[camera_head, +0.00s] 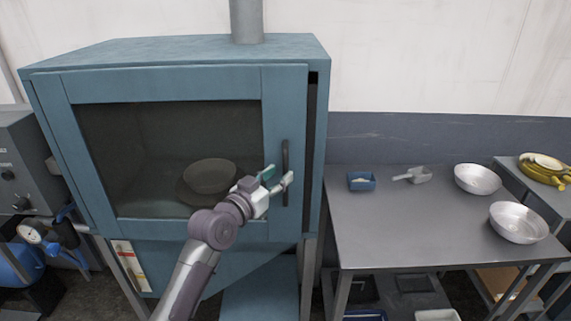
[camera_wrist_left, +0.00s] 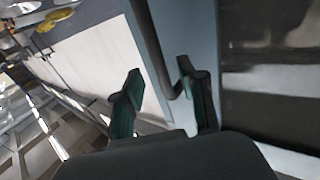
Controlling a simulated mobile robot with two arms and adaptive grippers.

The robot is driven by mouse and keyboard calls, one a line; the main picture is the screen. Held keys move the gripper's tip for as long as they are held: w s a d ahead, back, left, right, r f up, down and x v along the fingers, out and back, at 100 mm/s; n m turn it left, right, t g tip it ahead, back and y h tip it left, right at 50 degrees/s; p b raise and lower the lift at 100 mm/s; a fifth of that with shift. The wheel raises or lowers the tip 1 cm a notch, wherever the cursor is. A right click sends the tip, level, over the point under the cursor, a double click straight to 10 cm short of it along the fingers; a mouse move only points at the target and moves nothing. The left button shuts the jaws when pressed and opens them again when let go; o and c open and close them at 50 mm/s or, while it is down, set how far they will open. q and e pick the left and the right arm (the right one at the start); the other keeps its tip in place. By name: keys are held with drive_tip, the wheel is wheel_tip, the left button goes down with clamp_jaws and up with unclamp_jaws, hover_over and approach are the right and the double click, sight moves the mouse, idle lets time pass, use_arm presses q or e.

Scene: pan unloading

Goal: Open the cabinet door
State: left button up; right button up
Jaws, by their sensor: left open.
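The blue cabinet (camera_head: 180,50) stands at the left with a framed glass door (camera_head: 285,95). A dark vertical handle (camera_head: 285,160) is on the door's right side. A dark gap runs along the door's right edge; I cannot tell whether the door is slightly ajar. My left gripper (camera_head: 278,178) is open at the lower half of the handle. In the left wrist view the open fingers (camera_wrist_left: 160,70) stand on either side of the dark handle (camera_wrist_left: 150,35); contact is unclear. My right gripper is not in view.
Behind the glass sits a dark pan (camera_head: 209,176). A metal table (camera_head: 400,225) at the right holds two metal bowls (camera_head: 477,179), a scoop (camera_head: 415,175) and a small blue tray (camera_head: 361,181). Bananas (camera_head: 545,168) lie at the far right. Gauges and machinery stand at the left.

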sight(284, 171)
use_arm(q)
drive_tip(key=shift+p+x, duration=0.3)
drive_tip(key=shift+x, duration=1.7)
drive_tip(key=shift+c, duration=0.2)
clamp_jaws()
